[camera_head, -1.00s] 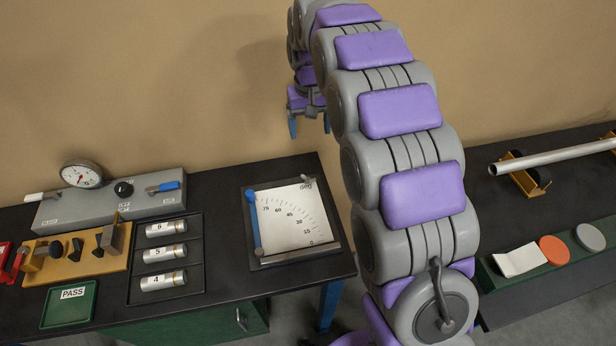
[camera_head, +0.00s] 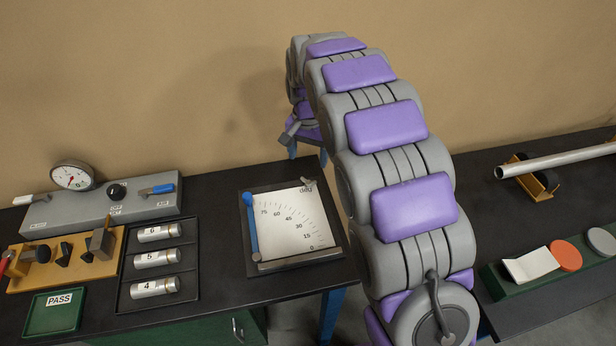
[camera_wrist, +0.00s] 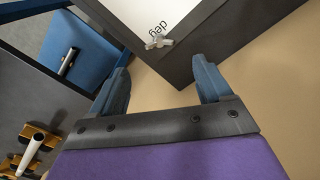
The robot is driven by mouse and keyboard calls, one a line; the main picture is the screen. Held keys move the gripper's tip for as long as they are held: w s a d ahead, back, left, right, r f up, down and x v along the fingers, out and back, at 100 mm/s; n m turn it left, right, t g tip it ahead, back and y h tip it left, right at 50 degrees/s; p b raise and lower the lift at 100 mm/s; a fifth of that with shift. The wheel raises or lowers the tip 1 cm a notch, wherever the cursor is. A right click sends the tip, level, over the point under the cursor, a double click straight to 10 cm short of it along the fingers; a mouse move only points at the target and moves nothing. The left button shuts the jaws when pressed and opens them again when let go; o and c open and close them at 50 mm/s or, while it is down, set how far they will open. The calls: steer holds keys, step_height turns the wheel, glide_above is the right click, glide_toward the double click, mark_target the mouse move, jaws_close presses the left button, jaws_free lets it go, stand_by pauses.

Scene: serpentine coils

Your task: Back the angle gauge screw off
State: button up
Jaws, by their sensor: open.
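The angle gauge (camera_head: 318,258) is a dark framed board with a white degree scale, lying on the left bench near its right end. Its blue pointer arm (camera_head: 251,228) lies along the scale's left side. A small grey wing-shaped screw (camera_head: 308,182) sits at the gauge's top right corner. In the wrist view the screw (camera_wrist: 158,43) shows beside the "deg" lettering, ahead of and between my fingers. My gripper (camera_wrist: 163,70) is open with blue fingers, empty and apart from the screw.
Left of the gauge are a black tray (camera_head: 192,291) of numbered cylinders, a green PASS tray (camera_head: 38,327), a tan tool block (camera_head: 75,283) and a grey dial box (camera_head: 60,215). A gap separates the right bench, which carries a metal pipe (camera_head: 560,159).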

mark_target(308, 179)
step_height(308, 179, down, 8)
steer(key=shift+f+b, duration=0.15)
steer(key=shift+b, duration=0.6)
steer(key=shift+c, duration=0.3)
steer(key=c, duration=1)
steer(key=n+p, duration=0.2)
steer(key=p, duration=0.1)
steer(key=shift+r+n, duration=0.2)
steer(key=shift+n, duration=0.1)
steer(key=n+p, duration=0.1)
steer(key=n, duration=0.2)
steer(key=shift+f+p, duration=0.25)
steer(key=shift+p, duration=0.15)
steer(key=o, duration=1.1)
steer(key=shift+c, duration=0.2)
